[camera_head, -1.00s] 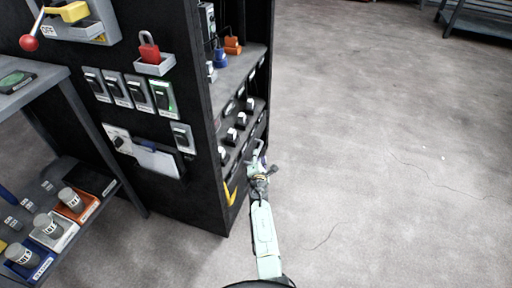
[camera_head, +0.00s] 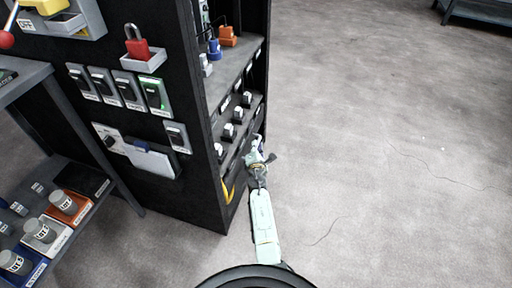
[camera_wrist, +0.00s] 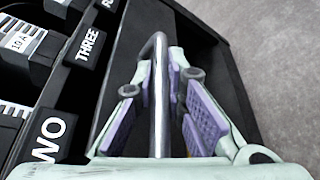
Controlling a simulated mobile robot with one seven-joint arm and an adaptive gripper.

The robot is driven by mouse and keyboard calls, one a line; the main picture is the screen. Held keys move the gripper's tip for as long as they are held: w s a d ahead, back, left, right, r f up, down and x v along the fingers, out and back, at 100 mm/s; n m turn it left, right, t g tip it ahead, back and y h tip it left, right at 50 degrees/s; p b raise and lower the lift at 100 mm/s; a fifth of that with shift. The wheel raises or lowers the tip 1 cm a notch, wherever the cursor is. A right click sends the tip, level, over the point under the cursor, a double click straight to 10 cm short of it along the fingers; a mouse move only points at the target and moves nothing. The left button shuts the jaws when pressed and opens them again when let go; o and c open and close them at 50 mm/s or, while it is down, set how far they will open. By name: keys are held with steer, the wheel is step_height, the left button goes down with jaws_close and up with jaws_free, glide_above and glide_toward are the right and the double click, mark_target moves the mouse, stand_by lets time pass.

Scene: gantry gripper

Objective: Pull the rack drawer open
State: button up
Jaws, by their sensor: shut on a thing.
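The black rack (camera_head: 200,190) stands left of centre in the head view, with its open shelf side facing right. My gripper (camera_head: 257,153) is low at this side, near the rack's front right edge. In the wrist view, a shiny metal bar handle (camera_wrist: 159,90) runs between the two purple-padded fingers of my gripper (camera_wrist: 160,112). The fingers are shut on the handle. Behind it is a black drawer front (camera_wrist: 205,62). How far the drawer stands out cannot be told, as my gripper partly hides it in the head view.
Labelled slots, one reading THREE (camera_wrist: 88,47), lie left of the handle. Switches (camera_head: 155,95) and a red padlock (camera_head: 137,48) are on the rack's side panel. A grey bench (camera_head: 85,125) with jars stands at left. The floor (camera_head: 390,170) at right is clear.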

jaws_close()
steer(key=shift+d, duration=0.1)
stand_by(0.3)
steer(key=s+d, duration=0.4)
steer(key=d, duration=1)
steer(key=s+d+p, duration=0.1)
steer(key=s+d, duration=0.4)
steer(key=d, duration=0.9)
steer(key=o, duration=0.6)
jaws_free()
